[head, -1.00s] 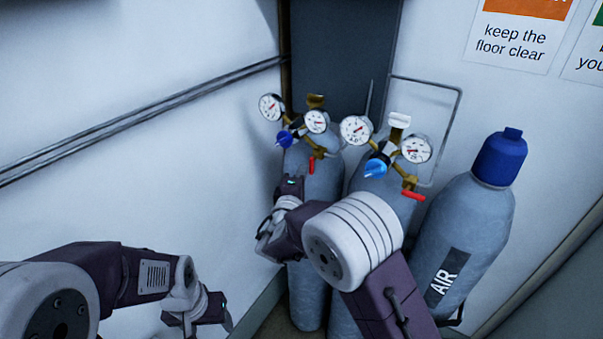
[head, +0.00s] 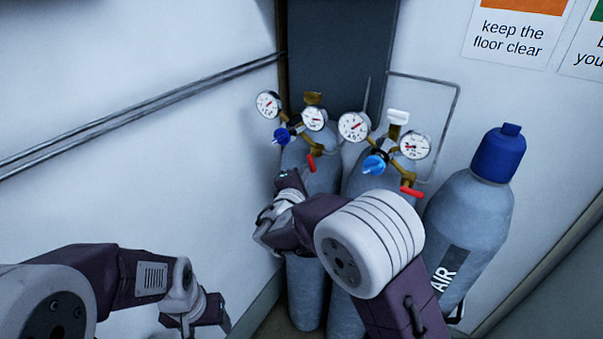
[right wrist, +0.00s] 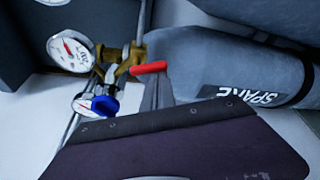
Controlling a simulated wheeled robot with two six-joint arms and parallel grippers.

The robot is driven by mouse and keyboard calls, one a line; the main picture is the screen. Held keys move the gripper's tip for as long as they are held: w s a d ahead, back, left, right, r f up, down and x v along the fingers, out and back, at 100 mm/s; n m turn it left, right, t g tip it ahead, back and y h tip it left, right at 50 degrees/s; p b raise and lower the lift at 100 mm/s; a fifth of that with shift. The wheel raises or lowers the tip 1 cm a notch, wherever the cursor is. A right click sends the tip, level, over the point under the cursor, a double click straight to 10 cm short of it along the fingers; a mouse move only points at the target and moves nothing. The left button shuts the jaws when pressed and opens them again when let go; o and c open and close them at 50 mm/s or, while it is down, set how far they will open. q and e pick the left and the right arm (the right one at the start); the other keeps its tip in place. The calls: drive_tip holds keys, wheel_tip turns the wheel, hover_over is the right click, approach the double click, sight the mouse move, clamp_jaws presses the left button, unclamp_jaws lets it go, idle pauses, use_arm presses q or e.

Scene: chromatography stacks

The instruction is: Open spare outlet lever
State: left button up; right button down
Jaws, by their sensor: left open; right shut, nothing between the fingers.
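The spare outlet lever is a small red handle (head: 311,162) on the brass regulator of the left grey cylinder (head: 306,285). It points downward in the head view. In the right wrist view the red lever (right wrist: 149,67) lies along the cylinder, which is marked SPARE (right wrist: 252,98). My right gripper (head: 290,178) is shut and empty, just below and left of the lever in the head view. In the right wrist view its tip (right wrist: 157,97) appears close to the lever; contact cannot be told. My left gripper (head: 222,318) is open and empty at lower left, away from the cylinders.
The spare regulator has a blue knob (head: 282,136) and two gauges. A second cylinder beside it has its own blue knob (head: 374,164) and red lever (head: 412,193). A blue-capped AIR cylinder (head: 468,225) stands at right. The wall (head: 130,60) with pipes is at left.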

sight(312, 171)
drive_tip(key=n+g+p, duration=0.1)
drive_tip(key=n+p, duration=0.1)
drive_tip(key=s+d+r+n+g+h+p, duration=0.1)
drive_tip(key=n+p, duration=0.2)
drive_tip(key=d+n+g+h+p, duration=0.1)
drive_tip(key=n+p, duration=0.1)
drive_tip(key=shift+s+r+n, duration=0.2)
drive_tip(key=shift+r+n, duration=0.1)
drive_tip(key=shift+r, duration=0.1)
drive_tip(key=shift+f, duration=0.25)
drive_tip(key=shift+w+a+r+p, duration=0.35)
drive_tip(key=shift+a+p, duration=0.15)
drive_tip(key=shift+p, duration=0.1)
drive_tip(key=shift+f, duration=0.1)
